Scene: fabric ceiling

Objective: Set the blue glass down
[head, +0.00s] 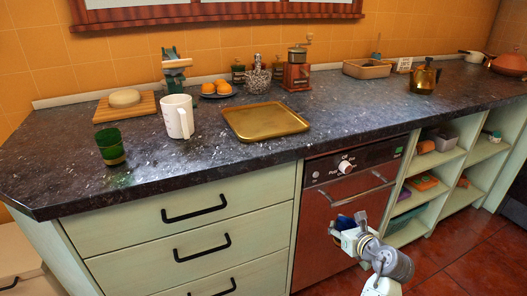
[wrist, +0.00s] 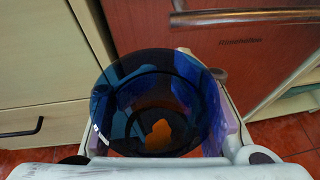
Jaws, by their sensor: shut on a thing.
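My gripper (head: 347,233) is shut on the blue glass (head: 343,222). It holds the glass in front of the dishwasher door, below the counter top. In the wrist view the dark blue glass (wrist: 122,112) fills the middle, its round opening facing the camera and its sides between the fingers of my gripper (wrist: 168,125). Part of the glass is hidden by the gripper in the head view. The dark stone counter (head: 225,160) is above and behind my gripper.
On the counter stand a green glass (head: 110,147), a white mug (head: 179,117), a golden tray (head: 265,121), a wooden board with a round item (head: 125,105) and a coffee grinder (head: 297,72). Bare counter lies in front of the tray and mug. Open shelves (head: 437,160) are at the right.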

